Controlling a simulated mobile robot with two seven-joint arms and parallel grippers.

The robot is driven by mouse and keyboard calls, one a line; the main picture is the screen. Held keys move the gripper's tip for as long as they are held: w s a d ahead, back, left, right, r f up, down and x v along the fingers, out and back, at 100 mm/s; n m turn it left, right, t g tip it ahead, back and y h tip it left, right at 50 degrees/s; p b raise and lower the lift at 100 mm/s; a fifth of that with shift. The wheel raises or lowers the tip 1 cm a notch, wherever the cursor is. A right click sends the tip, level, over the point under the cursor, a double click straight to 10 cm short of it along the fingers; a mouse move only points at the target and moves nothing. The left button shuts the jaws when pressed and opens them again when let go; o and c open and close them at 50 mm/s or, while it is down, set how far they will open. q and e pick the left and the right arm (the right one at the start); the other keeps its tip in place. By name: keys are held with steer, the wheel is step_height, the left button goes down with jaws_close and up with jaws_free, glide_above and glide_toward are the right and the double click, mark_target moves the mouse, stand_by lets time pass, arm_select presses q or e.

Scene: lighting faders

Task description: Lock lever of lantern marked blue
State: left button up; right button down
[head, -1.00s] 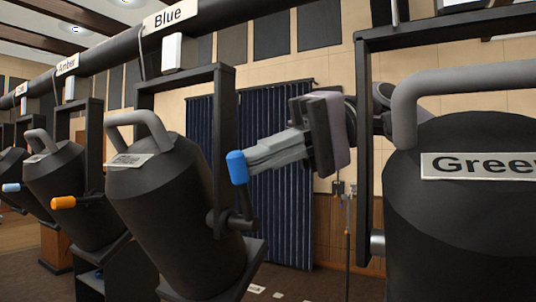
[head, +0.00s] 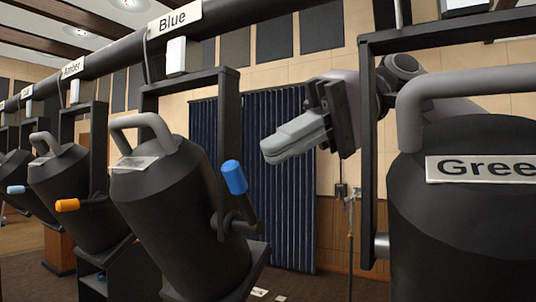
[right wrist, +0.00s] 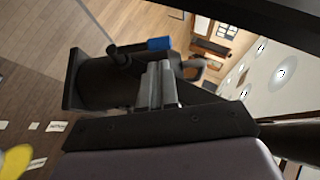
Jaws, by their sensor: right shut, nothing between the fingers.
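The lantern marked Blue (head: 180,215) hangs in its dark yoke under the Blue sign (head: 174,18). Its lock lever has a blue cap (head: 234,177) and leans to the left from the pivot on the yoke's right side. My right gripper (head: 268,152) is shut and empty, to the right of the blue cap and a little higher, with a visible gap between them. In the right wrist view the shut fingers (right wrist: 158,68) point toward the blue cap (right wrist: 160,43), with the lantern body (right wrist: 105,82) behind. My left gripper is not in view.
The Green lantern (head: 465,215) and its yoke (head: 368,150) stand close on the right, by my right arm. The Amber lantern (head: 75,195), with an orange lever cap (head: 67,205), hangs to the left. A dark blue curtain (head: 275,200) is behind.

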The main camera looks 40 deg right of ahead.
steer(key=v, duration=0.3)
steer(key=shift+s+d+r, duration=0.1)
steer(key=shift+d+r, duration=0.1)
steer(key=shift+d, duration=0.15)
